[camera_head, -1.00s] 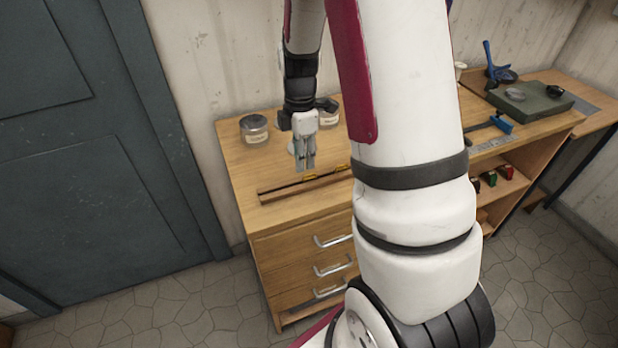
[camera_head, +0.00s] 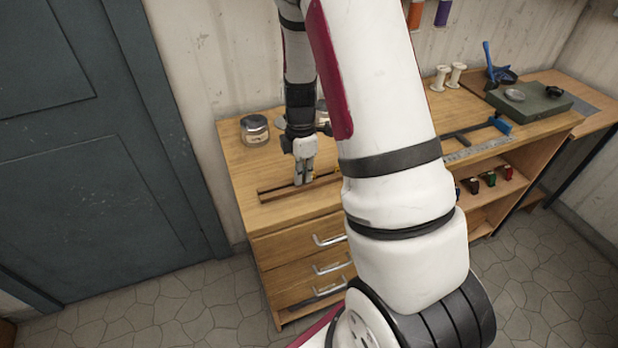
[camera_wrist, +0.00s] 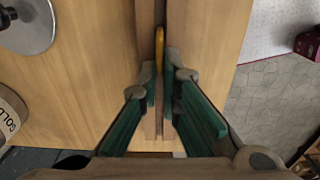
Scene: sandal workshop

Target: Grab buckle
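My gripper (camera_head: 304,181) is low over the slotted wooden strip (camera_head: 272,192) on the workbench, pointing down. In the wrist view a gold-yellow buckle (camera_wrist: 159,46) stands in the slot of the strip (camera_wrist: 146,25). The two fingers (camera_wrist: 161,84) are on either side of the slot, with the near part of the buckle between or just beyond their tips. A narrow gap shows between the fingers, and I see no clear contact with the buckle. In the head view my gripper hides this buckle.
A lidded jar (camera_head: 255,130) stands at the bench's back left; another is partly hidden behind my arm. To the right are a blue-handled tool (camera_head: 500,124), a metal ruler (camera_head: 474,149) and a green block (camera_head: 530,101). The bench left of the strip is clear.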

